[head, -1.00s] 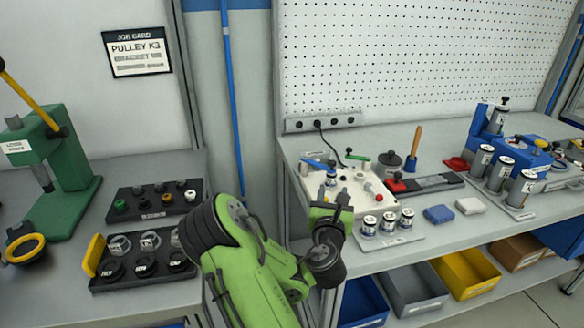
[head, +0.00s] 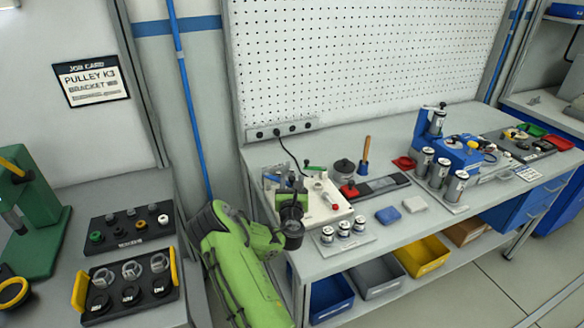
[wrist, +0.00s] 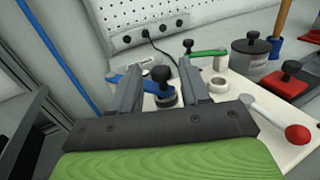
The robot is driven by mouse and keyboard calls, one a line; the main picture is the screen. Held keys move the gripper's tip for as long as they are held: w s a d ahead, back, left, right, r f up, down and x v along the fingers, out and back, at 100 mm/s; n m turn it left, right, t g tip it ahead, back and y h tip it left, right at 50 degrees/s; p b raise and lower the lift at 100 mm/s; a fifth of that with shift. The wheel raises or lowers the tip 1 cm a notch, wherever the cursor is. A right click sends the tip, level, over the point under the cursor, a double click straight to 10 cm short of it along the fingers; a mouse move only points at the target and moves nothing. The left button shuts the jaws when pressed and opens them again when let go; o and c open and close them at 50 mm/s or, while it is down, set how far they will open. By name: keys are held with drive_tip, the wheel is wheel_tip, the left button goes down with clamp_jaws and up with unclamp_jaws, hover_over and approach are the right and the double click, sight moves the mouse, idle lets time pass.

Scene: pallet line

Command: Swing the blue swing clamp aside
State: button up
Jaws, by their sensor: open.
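The blue swing clamp (wrist: 128,83) is on the white fixture plate (wrist: 240,108) in the wrist view. Its blue arm reaches left past my left finger, and a black knob stands between my fingers in the picture. In the head view the clamp's blue end (head: 271,178) shows just left of my gripper (head: 292,184). My gripper (wrist: 160,72) is open, with its fingers on either side of the knob in the wrist view. Whether they touch the clamp I cannot tell. My left finger hides part of the blue arm.
A green clamp (wrist: 208,52) stands right of the blue one, and a red-knobbed lever (wrist: 297,134) is near the plate's right edge. A power strip (head: 283,130) with a black cable is behind. Several metal cylinders (head: 343,228) stand in front of the plate.

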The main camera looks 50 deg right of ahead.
drive_tip(key=shift+x, duration=1.2)
clamp_jaws()
